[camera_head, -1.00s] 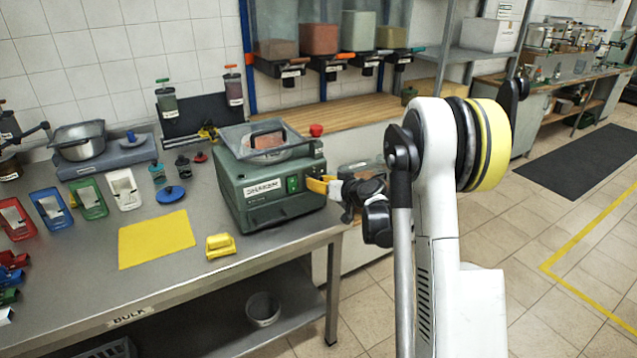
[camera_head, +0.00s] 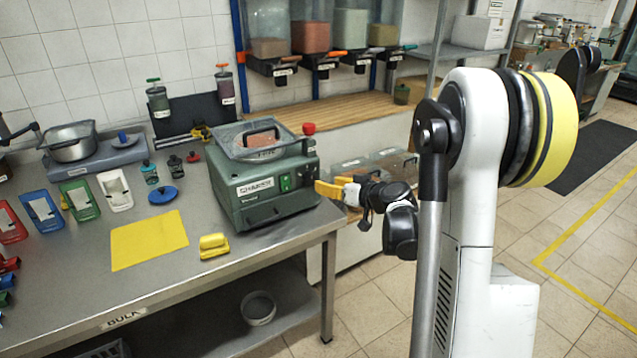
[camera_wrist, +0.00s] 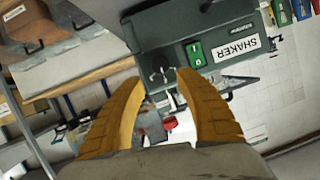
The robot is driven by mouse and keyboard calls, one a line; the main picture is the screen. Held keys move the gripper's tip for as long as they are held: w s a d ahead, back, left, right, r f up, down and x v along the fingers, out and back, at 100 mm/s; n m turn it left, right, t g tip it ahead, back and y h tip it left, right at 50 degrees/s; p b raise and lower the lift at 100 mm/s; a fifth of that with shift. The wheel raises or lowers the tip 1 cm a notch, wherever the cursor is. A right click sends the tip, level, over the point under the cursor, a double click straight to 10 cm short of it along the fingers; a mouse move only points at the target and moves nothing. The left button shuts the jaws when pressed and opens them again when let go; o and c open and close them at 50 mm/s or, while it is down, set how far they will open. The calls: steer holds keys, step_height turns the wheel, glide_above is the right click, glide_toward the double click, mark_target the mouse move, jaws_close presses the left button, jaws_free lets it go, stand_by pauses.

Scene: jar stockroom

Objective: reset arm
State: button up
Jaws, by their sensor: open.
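My gripper (camera_head: 330,189) has yellow fingers and hangs just right of the green shaker machine, off the bench's right end. In the wrist view its two fingers (camera_wrist: 153,98) are spread apart with nothing held between them. My arm is folded at the right of the head view.
The steel bench (camera_head: 205,225) holds a yellow mat (camera_head: 149,240), a yellow block-like item (camera_head: 213,245), a blue lid (camera_head: 163,195) and coloured scoop holders. A wooden shelf (camera_head: 325,128) with dispensers stands behind. A bucket (camera_head: 258,308) sits beneath. Open floor lies right.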

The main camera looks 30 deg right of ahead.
steer(key=v, duration=0.2)
steer(key=shift+s+r, duration=0.1)
steer(key=shift+s, duration=0.2)
steer(key=s+a+r+g, duration=0.2)
steer(key=s+a, duration=0.3)
steer(key=a, duration=0.4)
steer(key=s+a+r+g, duration=0.2)
steer(key=s+a, duration=0.2)
steer(key=a, duration=0.4)
steer(key=s+a+g+h, duration=0.1)
steer(key=s+a, duration=0.2)
steer(key=s, duration=0.6)
steer(key=s+a+f+g+h, duration=0.1)
steer(key=s+a+g, duration=0.1)
steer(key=s, duration=0.7)
steer(key=shift+s+a, duration=0.3)
steer(key=shift+a, duration=0.3)
steer(key=shift+f, duration=0.15)
